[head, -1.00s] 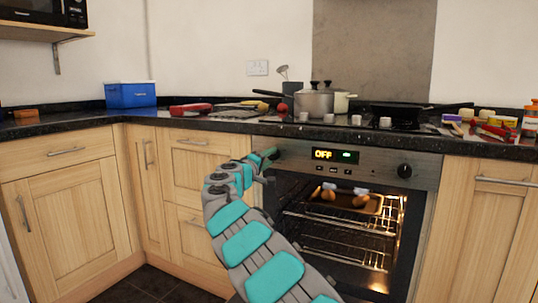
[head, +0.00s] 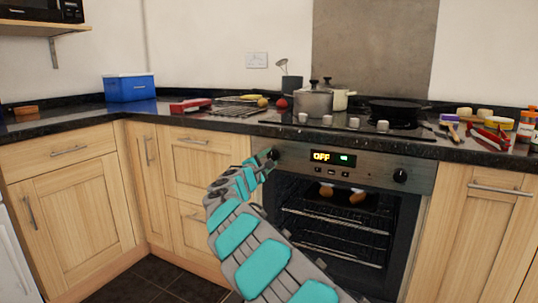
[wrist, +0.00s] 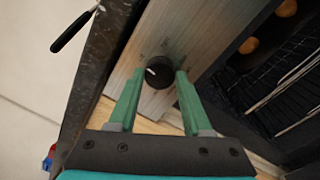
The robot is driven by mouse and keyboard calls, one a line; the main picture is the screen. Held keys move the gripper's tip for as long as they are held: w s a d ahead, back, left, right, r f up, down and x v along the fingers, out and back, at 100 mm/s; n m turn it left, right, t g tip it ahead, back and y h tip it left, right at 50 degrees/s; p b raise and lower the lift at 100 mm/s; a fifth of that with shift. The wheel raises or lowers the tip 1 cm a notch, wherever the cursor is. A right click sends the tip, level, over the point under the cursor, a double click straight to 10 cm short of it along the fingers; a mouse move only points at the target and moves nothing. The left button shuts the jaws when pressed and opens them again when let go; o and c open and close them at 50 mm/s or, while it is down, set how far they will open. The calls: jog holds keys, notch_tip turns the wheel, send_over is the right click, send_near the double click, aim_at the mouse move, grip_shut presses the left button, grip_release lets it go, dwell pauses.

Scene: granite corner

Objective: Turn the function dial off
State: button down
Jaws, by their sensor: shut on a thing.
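The oven (head: 330,240) is built in under the worktop, and its display (head: 334,158) reads OFF in yellow beside a small green readout. The function dial (head: 272,154), a round black knob at the left end of the steel control panel, shows at the tip of my gripper (head: 264,160). In the wrist view the dial (wrist: 160,71) sits between the two green fingers of my gripper (wrist: 160,80), which is shut on it; its white mark points to the upper left of the knob. The oven inside is dark, with racks and brown food (head: 340,192) dimly visible.
A second black knob (head: 400,176) is at the panel's right end. Pots (head: 313,101) and a frying pan (head: 394,108) stand on the hob above. Cupboards (head: 195,165) flank the oven. The floor at lower left is clear.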

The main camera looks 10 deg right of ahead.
jog(key=shift+n+p, duration=0.35)
jog(key=shift+n, duration=0.35)
jog(key=shift+c, duration=1.7)
grip_release()
jog(key=b+v, duration=0.1)
jog(key=v, duration=0.6)
jog(key=shift+s+a, duration=0.25)
jog(key=shift+s, duration=0.05)
